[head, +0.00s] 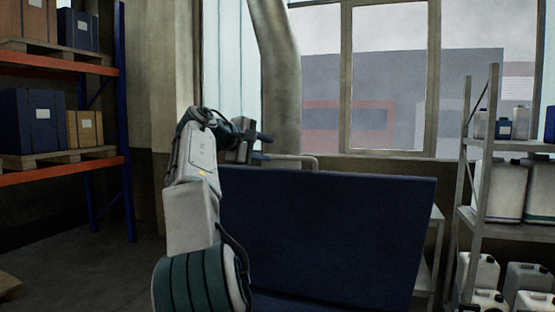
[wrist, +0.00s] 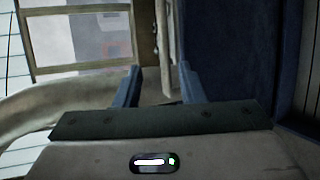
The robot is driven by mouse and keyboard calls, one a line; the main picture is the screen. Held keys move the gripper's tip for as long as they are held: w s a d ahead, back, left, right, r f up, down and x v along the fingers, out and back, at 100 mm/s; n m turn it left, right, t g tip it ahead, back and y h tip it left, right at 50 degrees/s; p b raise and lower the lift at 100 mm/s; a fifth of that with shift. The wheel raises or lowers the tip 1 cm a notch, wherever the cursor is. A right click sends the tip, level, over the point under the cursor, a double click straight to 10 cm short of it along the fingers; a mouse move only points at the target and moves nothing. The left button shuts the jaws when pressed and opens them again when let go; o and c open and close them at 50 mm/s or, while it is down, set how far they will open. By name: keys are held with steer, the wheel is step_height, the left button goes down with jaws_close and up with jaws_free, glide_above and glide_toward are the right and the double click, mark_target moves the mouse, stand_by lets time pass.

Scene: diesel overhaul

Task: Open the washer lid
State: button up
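The washer shows in the head view as a large dark blue panel (head: 325,235), which looks like its lid standing steeply upright; what lies behind it is hidden. A pale bar handle (head: 300,158) shows just past the panel's upper left edge. My gripper (head: 264,147) is at that upper left corner, near the handle. In the wrist view, the two fingers of my gripper (wrist: 160,80) are spread apart. The handle (wrist: 165,45) runs up beyond the gap between them, and the blue panel (wrist: 232,50) is to the right. I cannot tell whether a finger touches the handle.
An orange and blue shelf rack (head: 60,168) with boxes stands at the left. A grey metal rack (head: 484,150) with white jugs stands at the right, close to the panel. A large pipe (head: 278,75) and windows are behind. The floor at the lower left looks mostly clear.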

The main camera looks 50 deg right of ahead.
steer(key=shift+v, duration=1.6)
steer(key=s+a+f+t+y+b, duration=0.1)
steer(key=s+a+f+t+y, duration=0.15)
steer(key=a+f+y, duration=0.5)
steer(key=s+a+f+t+y+b, duration=0.1)
steer(key=s+a+f+t+y, duration=0.15)
steer(key=a+f, duration=0.9)
steer(key=s+a+f+y, duration=0.2)
steer(key=s+a+f, duration=0.7)
steer(key=f, duration=0.3)
steer(key=s+a+f+m+g+y+b, duration=0.1)
steer(key=s+a+f+y, duration=0.1)
steer(key=s+a+f, duration=0.7)
step_height(320, 180, down, 3)
steer(key=shift+a+r+m+y, duration=0.1)
steer(key=shift+a+m+y, duration=0.2)
